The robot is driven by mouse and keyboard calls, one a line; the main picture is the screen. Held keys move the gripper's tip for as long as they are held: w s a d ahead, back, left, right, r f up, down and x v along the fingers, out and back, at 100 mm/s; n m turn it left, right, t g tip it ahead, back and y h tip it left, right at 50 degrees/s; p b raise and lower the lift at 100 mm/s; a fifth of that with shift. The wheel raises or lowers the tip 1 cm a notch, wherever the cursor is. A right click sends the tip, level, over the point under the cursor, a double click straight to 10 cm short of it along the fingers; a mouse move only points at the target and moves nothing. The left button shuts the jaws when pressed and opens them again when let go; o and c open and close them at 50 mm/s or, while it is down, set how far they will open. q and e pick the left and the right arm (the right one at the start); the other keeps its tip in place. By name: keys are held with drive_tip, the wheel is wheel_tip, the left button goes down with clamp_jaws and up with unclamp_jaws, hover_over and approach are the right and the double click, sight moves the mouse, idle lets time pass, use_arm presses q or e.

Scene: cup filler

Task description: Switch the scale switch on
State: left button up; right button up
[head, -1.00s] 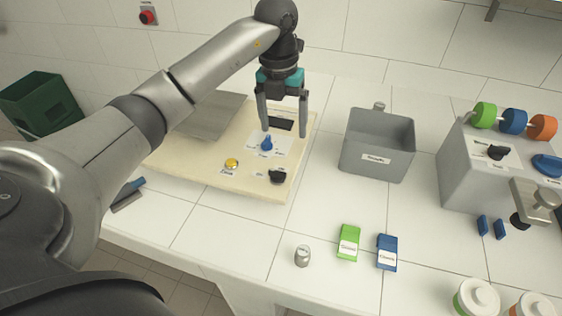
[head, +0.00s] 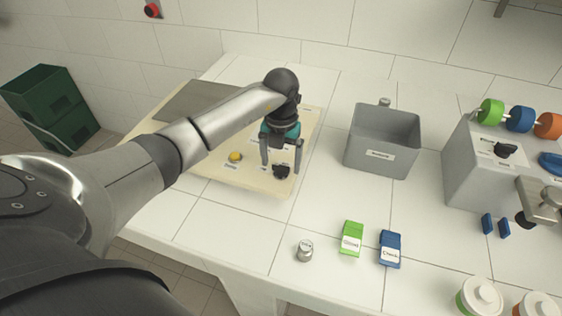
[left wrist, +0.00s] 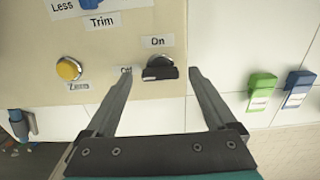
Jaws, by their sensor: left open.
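The scale switch is a black knob (head: 281,171) at the front right corner of the cream scale panel (head: 205,172). In the left wrist view the switch (left wrist: 160,68) sits below an "On" label, with an "Off" label to its left, partly hidden by a finger. I cannot tell its setting for sure. My left gripper (head: 281,167) is open, pointing down over the switch, with one finger on each side of it. The fingertips (left wrist: 162,73) also show in the left wrist view, apart from the knob. My right gripper is not in view.
A yellow button (head: 235,157) is left of the switch. A grey bin (head: 383,150) stands right of the panel. A small metal weight (head: 304,250), a green packet (head: 351,238) and a blue packet (head: 390,249) lie in front. A grey machine (head: 470,165) stands at the right.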

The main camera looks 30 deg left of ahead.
use_arm(q)
drive_tip(key=shift+f, duration=0.3)
drive_tip(key=c, duration=1.4)
